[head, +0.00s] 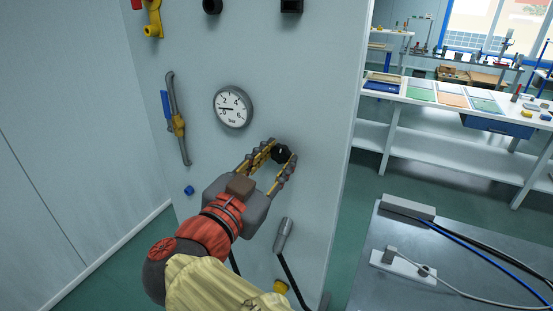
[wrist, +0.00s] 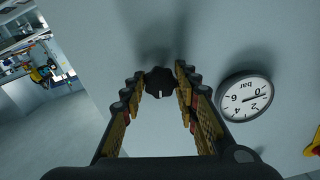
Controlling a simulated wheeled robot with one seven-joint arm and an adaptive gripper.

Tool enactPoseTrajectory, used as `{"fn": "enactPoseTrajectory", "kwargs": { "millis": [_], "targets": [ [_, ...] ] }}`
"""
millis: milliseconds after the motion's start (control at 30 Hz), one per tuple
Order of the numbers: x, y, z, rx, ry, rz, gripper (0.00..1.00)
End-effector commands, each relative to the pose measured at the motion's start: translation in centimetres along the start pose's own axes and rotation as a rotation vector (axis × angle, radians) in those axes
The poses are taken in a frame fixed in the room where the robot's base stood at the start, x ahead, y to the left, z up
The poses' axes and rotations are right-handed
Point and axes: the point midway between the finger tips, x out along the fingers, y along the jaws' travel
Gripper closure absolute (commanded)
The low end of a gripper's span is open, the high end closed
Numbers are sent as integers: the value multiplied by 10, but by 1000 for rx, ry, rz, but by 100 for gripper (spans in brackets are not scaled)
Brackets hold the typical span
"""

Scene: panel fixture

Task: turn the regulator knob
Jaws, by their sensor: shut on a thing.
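The regulator knob (head: 281,154) is small, round and black, mounted on the pale panel right of and below the gauge. In the wrist view the knob (wrist: 159,80) shows between my fingertips, with a short white mark on its face pointing down in the picture. My gripper (head: 279,152) is shut on the knob, one finger on each side; it also shows in the wrist view (wrist: 160,84). The round pressure gauge (head: 233,107), marked in bar, has its needle between 0 and 2. It appears upside down in the wrist view (wrist: 245,96).
A blue-handled pipe valve (head: 178,125) is at the panel's left. A grey handle (head: 284,236) with a black cable hangs below the knob. A grey table (head: 450,265) with cables stands at right, a white workbench (head: 470,101) behind. The panel directly around the knob is bare.

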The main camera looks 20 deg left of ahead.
Motion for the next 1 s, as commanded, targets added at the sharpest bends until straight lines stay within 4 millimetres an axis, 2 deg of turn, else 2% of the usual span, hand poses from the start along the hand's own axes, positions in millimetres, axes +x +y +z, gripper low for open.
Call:
{"fn": "enactPoseTrajectory", "kwargs": {
  "millis": [167,200,500,833,1000],
  "targets": [
    [0,1,4,-5,-4,1,95],
    [0,1,4,-5,-4,1,68],
    [0,0,2,-3,-2,1,51],
    [-2,0,1,-2,-1,0,51],
    [-20,-1,1,-1,-1,-4,51]
  ]
}}
